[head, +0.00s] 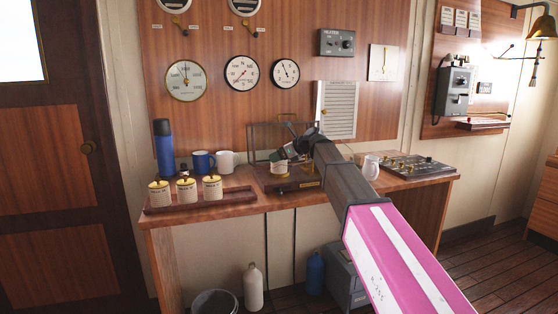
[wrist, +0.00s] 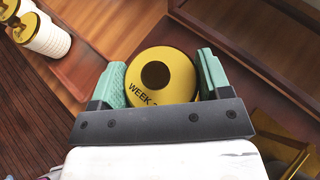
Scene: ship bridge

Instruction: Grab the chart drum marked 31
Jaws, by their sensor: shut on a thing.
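A chart drum with a yellow lid and dark centre (wrist: 160,75) is between the teal fingers of my gripper (wrist: 160,80) in the wrist view. Its lid reads "WEEK" and the start of a number; the rest is hidden by the gripper. In the head view my gripper (head: 283,156) is closed around this cream drum (head: 279,168), at the open recorder case (head: 290,187) on the desk. I cannot tell whether the drum touches the case's base. Three similar drums (head: 186,190) stand on a wooden tray at the left; their labels are too small to read.
The wooden tray (head: 230,198) lies along the desk's left front. A blue flask (head: 163,147), a blue mug (head: 203,162) and a white mug (head: 227,161) stand behind it. A white jug (head: 371,167) and a switch panel (head: 418,168) are to the right.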

